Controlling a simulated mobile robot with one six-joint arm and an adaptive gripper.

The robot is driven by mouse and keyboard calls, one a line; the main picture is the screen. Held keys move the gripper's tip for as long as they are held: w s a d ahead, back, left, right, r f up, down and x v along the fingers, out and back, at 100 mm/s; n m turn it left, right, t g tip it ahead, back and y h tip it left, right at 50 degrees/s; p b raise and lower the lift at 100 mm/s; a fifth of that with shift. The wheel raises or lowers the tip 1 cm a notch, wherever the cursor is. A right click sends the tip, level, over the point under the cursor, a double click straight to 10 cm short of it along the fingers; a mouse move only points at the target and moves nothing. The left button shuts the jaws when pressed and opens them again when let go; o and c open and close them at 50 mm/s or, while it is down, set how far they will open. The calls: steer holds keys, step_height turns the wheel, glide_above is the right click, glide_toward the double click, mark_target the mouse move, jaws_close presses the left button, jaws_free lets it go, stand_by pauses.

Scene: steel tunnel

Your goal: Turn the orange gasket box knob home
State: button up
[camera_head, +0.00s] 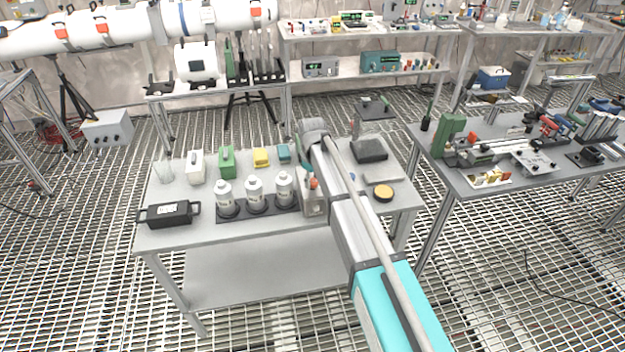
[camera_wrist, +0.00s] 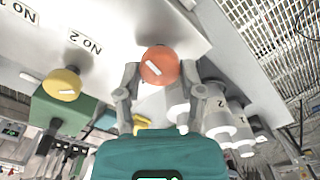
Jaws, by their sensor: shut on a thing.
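The orange knob (camera_wrist: 160,65) sits between the two fingers of my gripper (camera_wrist: 159,73) in the wrist view, with one finger on each side. A white pointer line runs diagonally across its face. The knob is on a pale grey box face (camera_wrist: 110,25) with the labels "No 1" and "No 2", upside down in this view. In the head view, the orange knob (camera_head: 313,183) shows as a small spot at the grey box (camera_head: 314,205) near the right end of the bottle row. My arm partly hides the box there.
A yellow knob (camera_wrist: 62,84) is beside the orange one. White bottles (camera_head: 254,190) stand in a dark rack (camera_head: 240,214) left of the box. A black case (camera_head: 168,213) lies at the table's left. A yellow-topped round item (camera_head: 383,193) lies right of my arm.

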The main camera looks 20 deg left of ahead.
steer(key=shift+m, duration=0.3)
steer(key=m, duration=0.5)
steer(key=shift+w, duration=0.1)
steer(key=m, duration=0.6)
steer(key=shift+d+m, duration=0.1)
steer(key=shift+m, duration=0.3)
steer(key=m, duration=1.2)
steer(key=shift+d+m, duration=0.15)
steer(key=shift+m, duration=0.25)
steer(key=o, duration=1.2)
steer(key=shift+c, duration=0.2)
